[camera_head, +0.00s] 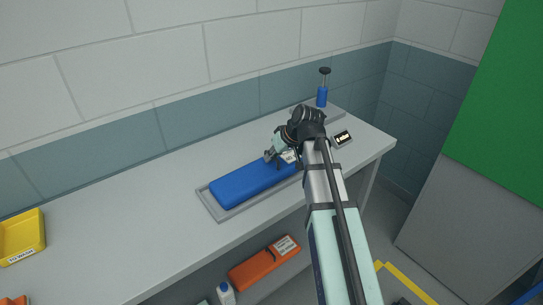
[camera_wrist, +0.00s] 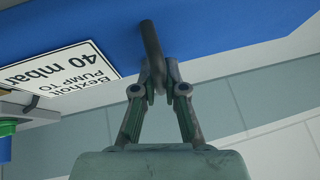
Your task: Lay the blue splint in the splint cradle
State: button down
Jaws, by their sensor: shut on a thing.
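The blue splint (camera_head: 243,184) is a long blue slab on the bench, within the outline of a shallow grey tray (camera_head: 222,212) that looks like the splint cradle. I cannot tell whether it rests on the tray floor or is held slightly above it. My gripper (camera_head: 271,156) is at the splint's right end, partly hidden by my arm. In the wrist view my gripper (camera_wrist: 158,84) is shut on a dark handle (camera_wrist: 150,40) of the blue splint (camera_wrist: 210,25). A white label reading "40 mbar" (camera_wrist: 60,70) lies beside the handle.
A blue pump with a black top (camera_head: 322,96) stands at the bench's back right, near a small dark display (camera_head: 342,138). A yellow bin (camera_head: 22,235) is at the left. An orange splint (camera_head: 265,263) and a white bottle (camera_head: 226,293) are below. The bench (camera_head: 130,230) is clear left of the tray.

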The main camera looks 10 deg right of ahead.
jog(key=shift+f, duration=0.15)
jog(key=c, duration=1.2)
grip_release()
jog(key=shift+o, duration=0.2)
